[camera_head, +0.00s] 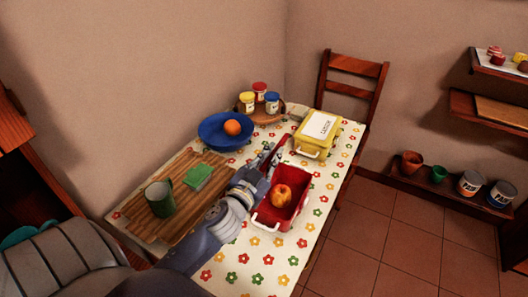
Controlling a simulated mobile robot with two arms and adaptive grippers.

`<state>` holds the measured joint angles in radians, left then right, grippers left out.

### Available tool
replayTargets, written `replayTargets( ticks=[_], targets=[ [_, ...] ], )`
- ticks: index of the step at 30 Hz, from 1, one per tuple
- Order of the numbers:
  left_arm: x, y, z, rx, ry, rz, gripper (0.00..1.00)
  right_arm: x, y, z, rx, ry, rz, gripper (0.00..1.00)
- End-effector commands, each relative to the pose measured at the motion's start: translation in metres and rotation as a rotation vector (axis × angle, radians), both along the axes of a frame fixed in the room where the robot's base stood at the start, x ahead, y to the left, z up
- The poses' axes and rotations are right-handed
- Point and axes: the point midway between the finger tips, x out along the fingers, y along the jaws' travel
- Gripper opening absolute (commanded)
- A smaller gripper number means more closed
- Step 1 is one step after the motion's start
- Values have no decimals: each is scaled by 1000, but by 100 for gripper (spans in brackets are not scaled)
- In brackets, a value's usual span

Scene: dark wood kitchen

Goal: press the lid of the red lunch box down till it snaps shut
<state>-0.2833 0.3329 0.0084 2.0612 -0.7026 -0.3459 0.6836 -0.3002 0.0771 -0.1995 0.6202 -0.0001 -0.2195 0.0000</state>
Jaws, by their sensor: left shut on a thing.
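The red lunch box (300,215) stands open on the flowered tablecloth, with a yellow-orange apple (282,195) inside. A white handle or latch shows at its near end. The lid seems to stand raised along the box's left side, mostly hidden by my gripper. My left gripper (268,156) is at the far left corner of the box, its fingers shut on what looks like the lid's edge. The contact is too small to see clearly. My right gripper is not in view.
A yellow lunch box (305,145) with a white label stands behind the red one. The tablecloth's near end is clear.

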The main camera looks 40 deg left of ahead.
Motion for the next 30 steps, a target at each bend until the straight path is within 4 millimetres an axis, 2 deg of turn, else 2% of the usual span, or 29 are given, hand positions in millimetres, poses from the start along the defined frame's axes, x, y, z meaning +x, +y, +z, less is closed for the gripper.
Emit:
replayTargets(
  ticks=[17,18,19,30],
  targets=[
    [1,-5,-2,39,7,0,0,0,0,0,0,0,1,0],
    [1,-5,-2,39,7,0,19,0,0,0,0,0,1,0],
    [1,-5,-2,39,7,0,25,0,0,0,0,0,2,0],
    [-1,-6,-3,38,7,0,25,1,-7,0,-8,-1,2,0]
  ],
)
